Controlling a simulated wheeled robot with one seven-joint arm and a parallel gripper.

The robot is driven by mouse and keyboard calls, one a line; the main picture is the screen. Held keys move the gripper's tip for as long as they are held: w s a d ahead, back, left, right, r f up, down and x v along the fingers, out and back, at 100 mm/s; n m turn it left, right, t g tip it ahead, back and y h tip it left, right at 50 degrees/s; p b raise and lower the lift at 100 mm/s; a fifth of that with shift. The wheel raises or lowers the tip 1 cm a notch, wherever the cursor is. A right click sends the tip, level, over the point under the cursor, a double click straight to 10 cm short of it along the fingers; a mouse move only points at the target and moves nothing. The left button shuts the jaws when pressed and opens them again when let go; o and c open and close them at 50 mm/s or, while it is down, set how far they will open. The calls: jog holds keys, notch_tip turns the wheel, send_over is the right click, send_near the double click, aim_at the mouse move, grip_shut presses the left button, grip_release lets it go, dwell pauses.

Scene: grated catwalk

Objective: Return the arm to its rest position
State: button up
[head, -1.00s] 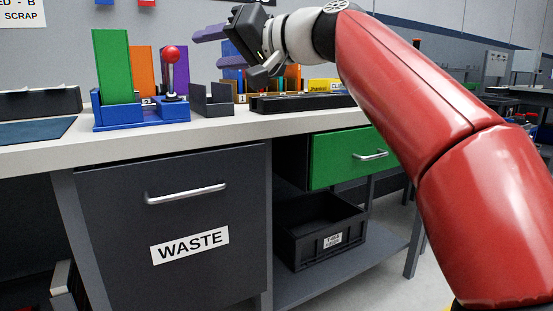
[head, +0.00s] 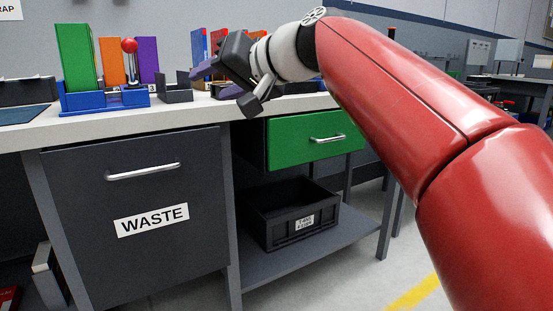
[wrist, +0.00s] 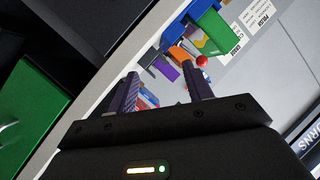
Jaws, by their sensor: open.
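My gripper (head: 205,70) is at the end of my raised red arm, in front of the workbench near the bench top's height in the head view. In the wrist view its two purple-grey fingers (wrist: 162,92) stand apart with nothing held between them. Part of the gripper is turned away in the head view, and it hides some of the items on the bench behind it.
The white bench top (head: 70,132) carries a blue holder (head: 75,103) with coloured blocks and a red-ball lever (head: 129,46). Below are a WASTE cabinet (head: 100,255), a green drawer (head: 285,143) slightly out, and a black crate (head: 270,225). Floor at the right is clear.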

jog(key=s+d+f+m+g+h, duration=0.1)
jog(key=s+d+f+h, duration=0.3)
jog(key=s+d+f, duration=0.65)
jog(key=s+d+f+m+g+h, duration=0.1)
jog(key=s+d+f+h, duration=0.4)
jog(key=f, duration=1)
jog(key=s+d+f+m+g+h, duration=0.1)
jog(key=s+d+f+m+h, duration=0.15)
jog(key=s+d+f, duration=0.7)
notch_tip(320, 180, up, 10)
jog(key=w+p, duration=0.3)
jog(key=p, duration=1)
jog(key=shift+r+n, duration=0.15)
jog(key=shift+n, duration=0.3)
